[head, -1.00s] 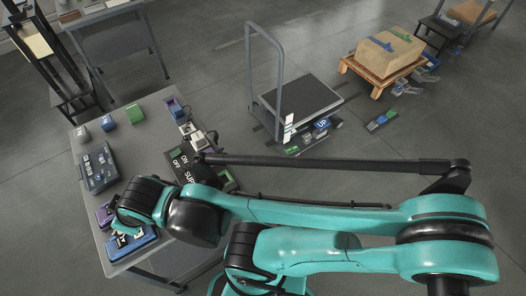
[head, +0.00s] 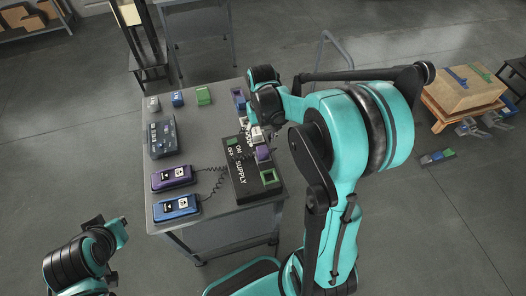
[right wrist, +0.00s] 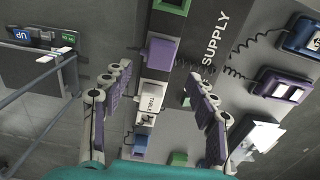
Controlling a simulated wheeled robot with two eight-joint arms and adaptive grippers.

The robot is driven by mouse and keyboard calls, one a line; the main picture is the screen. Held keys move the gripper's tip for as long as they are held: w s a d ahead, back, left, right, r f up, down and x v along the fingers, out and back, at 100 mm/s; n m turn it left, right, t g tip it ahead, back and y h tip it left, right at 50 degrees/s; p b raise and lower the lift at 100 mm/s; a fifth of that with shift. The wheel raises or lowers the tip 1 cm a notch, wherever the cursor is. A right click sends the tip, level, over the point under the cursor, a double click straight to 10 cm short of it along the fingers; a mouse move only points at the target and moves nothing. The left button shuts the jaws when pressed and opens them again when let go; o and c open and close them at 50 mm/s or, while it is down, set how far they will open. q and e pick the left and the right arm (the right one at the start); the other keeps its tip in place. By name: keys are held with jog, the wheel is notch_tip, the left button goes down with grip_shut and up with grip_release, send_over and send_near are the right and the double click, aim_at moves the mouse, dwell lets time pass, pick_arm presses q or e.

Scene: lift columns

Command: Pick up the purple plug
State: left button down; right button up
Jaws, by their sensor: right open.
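A purple plug-like block (head: 263,153) sits at the right edge of the black supply box (head: 242,190); it also shows in the right wrist view (right wrist: 161,52). My right gripper (head: 254,136) is above that side of the box, partly hidden by its own arm. In the right wrist view its fingers (right wrist: 158,78) are spread and empty, with the purple block just beyond the tips. A white plug marked TABLE (right wrist: 153,96) lies between the fingers. My left arm shows at the lower left of the head view; its fingers do not show.
The grey table (head: 200,125) also holds a purple pendant (head: 172,178), a blue pendant (head: 176,207) with coiled cords, a dark panel (head: 161,137) and a green block (head: 204,96).

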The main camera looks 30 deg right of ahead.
aim_at(263, 149)
jog(key=f+b, duration=0.1)
jog(key=f, duration=0.2)
jog(key=f+b, duration=0.1)
jog(key=f, duration=0.3)
jog(key=shift+s+a+f+b, duration=0.1)
jog(key=shift+s+f+b, duration=0.1)
jog(key=shift+f+b, duration=0.15)
jog(key=shift+r, duration=0.1)
jog(key=shift+c, duration=0.3)
jog(key=c, duration=1.1)
